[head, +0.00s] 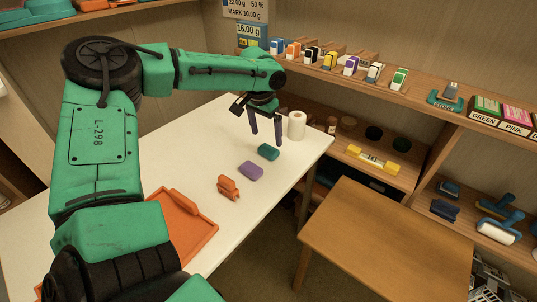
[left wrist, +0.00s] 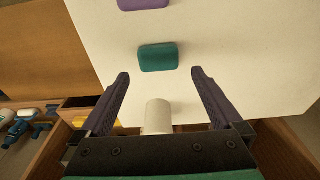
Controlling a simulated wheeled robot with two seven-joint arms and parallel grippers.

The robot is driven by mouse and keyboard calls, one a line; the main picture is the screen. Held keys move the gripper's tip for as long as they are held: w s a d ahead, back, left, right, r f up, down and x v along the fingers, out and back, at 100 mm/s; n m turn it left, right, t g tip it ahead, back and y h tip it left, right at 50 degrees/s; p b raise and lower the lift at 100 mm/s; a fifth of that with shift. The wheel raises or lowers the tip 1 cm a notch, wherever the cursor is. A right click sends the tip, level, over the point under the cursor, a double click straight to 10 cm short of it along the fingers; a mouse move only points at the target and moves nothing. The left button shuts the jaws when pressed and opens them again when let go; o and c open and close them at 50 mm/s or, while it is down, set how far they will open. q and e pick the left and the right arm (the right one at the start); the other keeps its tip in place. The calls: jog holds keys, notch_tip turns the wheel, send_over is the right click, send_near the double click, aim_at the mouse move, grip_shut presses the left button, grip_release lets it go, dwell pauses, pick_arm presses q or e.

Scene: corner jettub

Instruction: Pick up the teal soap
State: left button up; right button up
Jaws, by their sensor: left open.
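The teal soap (head: 268,152) lies on the white table near its far right end. It also shows in the left wrist view (left wrist: 158,57), just beyond the fingertips and between their lines. My left gripper (head: 266,142) is open and empty, pointing down above the table close to the soap. Its two dark fingers show wide apart in the left wrist view (left wrist: 160,75). No contact with the soap shows. My right gripper is in neither view.
A purple soap (head: 251,170) lies near the teal one. A white roll (head: 297,125) stands behind it by the table edge. An orange object (head: 228,187) and an orange tray (head: 185,232) are nearer. A wooden table (head: 385,235) and loaded shelves (head: 420,105) stand at right.

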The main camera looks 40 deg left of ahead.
aim_at(268, 148)
pick_arm(q)
jog(key=f, duration=0.5)
jog(key=shift+w+f, duration=0.35)
jog(key=shift+f, duration=0.05)
jog(key=shift+r, duration=0.1)
jog(key=c, duration=1.2)
jog(key=shift+c, duration=0.2)
